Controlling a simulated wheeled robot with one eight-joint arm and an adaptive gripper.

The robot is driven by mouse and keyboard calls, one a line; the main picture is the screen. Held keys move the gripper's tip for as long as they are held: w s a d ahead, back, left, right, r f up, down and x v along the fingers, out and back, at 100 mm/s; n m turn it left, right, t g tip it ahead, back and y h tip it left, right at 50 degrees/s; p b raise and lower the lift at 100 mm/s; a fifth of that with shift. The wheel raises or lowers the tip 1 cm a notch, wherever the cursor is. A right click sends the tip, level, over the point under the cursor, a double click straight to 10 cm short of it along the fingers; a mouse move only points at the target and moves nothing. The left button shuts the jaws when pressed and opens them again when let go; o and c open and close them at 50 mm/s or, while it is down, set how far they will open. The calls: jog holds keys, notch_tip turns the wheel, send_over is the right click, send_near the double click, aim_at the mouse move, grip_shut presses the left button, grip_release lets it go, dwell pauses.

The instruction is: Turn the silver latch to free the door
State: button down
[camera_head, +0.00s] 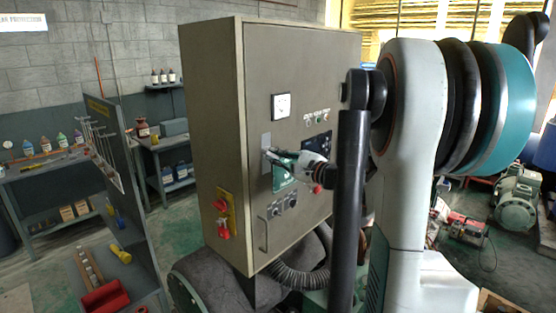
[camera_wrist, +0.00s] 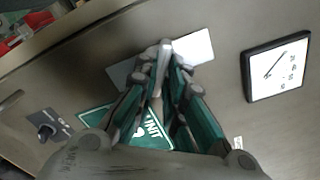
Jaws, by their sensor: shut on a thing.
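The silver latch (camera_wrist: 165,50) shows in the wrist view as a small light metal piece between my fingertips, in front of a pale plate (camera_wrist: 193,48) on the cabinet door. My gripper (camera_wrist: 162,62) is shut on it, with the fingers hiding most of it. In the head view my gripper (camera_head: 272,155) reaches from the right to the plate (camera_head: 266,140) on the door's left part. The door (camera_head: 300,80) of the beige cabinet looks closed. Its bar handle (camera_head: 262,234) is lower down, near the left edge.
A white gauge (camera_head: 282,106) is above my gripper. A green sign (camera_head: 284,178) is just below it. A red switch (camera_head: 222,218) is on the cabinet's left side. A grey shelf stand (camera_head: 125,180) is to the left. Open floor (camera_head: 180,225) lies between the stand and the cabinet.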

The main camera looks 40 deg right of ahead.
jog(key=shift+n, duration=1.3)
jog(key=n+b, duration=0.1)
jog(key=n, duration=0.2)
jog(key=c, duration=1.8)
grip_release()
jog(key=shift+o, duration=0.2)
jog(key=s, duration=0.9)
jog(key=shift+d, duration=0.4)
